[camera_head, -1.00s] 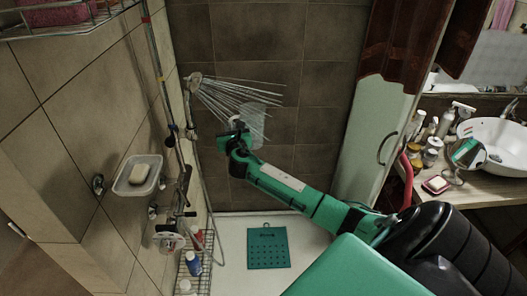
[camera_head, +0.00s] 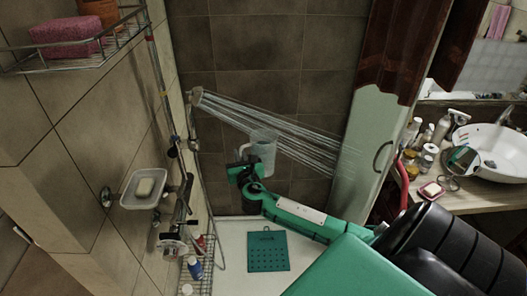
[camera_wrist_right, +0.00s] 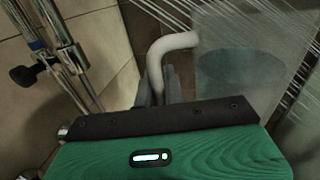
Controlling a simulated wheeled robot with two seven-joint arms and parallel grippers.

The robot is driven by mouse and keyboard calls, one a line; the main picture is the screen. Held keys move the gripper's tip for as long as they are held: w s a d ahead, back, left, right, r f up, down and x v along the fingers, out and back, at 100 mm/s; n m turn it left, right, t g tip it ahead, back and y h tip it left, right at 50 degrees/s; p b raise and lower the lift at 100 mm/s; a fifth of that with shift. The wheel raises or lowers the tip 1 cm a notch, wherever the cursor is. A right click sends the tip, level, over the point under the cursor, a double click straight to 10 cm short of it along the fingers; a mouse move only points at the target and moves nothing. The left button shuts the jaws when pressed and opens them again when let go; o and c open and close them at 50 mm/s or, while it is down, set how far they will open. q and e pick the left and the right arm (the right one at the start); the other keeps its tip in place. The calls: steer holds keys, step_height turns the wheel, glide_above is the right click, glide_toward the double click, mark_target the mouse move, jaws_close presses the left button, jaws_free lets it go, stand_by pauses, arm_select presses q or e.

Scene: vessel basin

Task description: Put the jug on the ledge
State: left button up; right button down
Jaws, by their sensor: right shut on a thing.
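A clear jug (camera_head: 263,150) is held upright or nearly so in front of the tiled shower wall. My right gripper (camera_head: 247,165) is shut on its handle, on the jug's left side in the head view. In the right wrist view, the pale curved handle (camera_wrist_right: 160,50) meets the gripper fingers (camera_wrist_right: 162,90), and the see-through jug body (camera_wrist_right: 240,65) stands to the right. A darker oval shows low in the body; I cannot tell whether it is water. I cannot tell for sure which surface is the ledge. My left gripper is not in view.
Shower jets (camera_head: 290,135) spray across the jug's area from the shower head (camera_head: 195,97). A wire shelf (camera_head: 75,62) with a pink sponge hangs upper left; a soap dish (camera_head: 130,200) is below. The basin counter (camera_head: 490,190), cluttered, is right. A green mat (camera_head: 282,250) lies below.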

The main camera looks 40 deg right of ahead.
steer(key=shift+v, duration=1.25)
